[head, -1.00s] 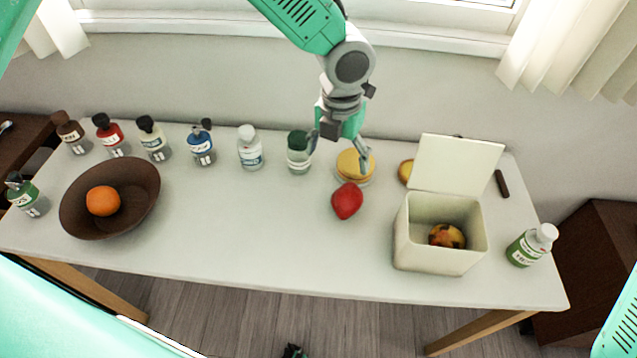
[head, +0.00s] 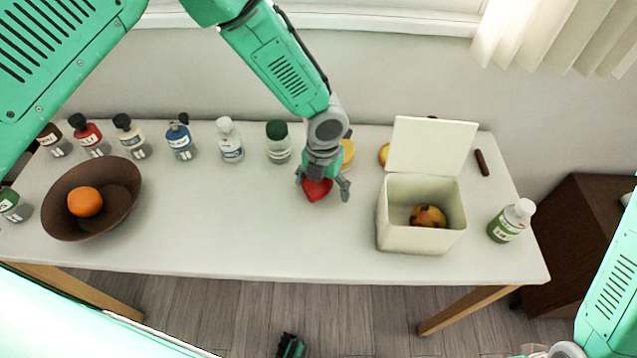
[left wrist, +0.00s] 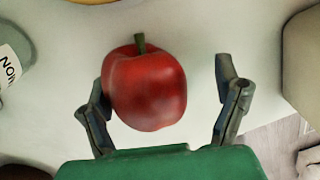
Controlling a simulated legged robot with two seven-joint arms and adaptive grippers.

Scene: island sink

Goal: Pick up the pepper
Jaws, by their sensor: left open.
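The red pepper (head: 316,191) lies on the white table, and my left gripper (head: 322,188) is over it, partly hiding it. In the left wrist view the pepper (left wrist: 147,88) is round and glossy with a green stem. It sits between the open fingers of the left gripper (left wrist: 160,90), close to the left finger, with a clear gap to the right finger. I cannot tell whether the left finger touches it. My right arm shows at the lower right. A small dark green part at the bottom edge may be its gripper, too cut off to read.
A white open box (head: 417,238) with a mottled fruit (head: 428,216) inside stands to the right, with a green-labelled bottle (head: 511,221) beyond it. A brown bowl (head: 120,205) holds an orange (head: 85,202). Several bottles line the back. A yellow item (head: 348,153) lies behind the gripper.

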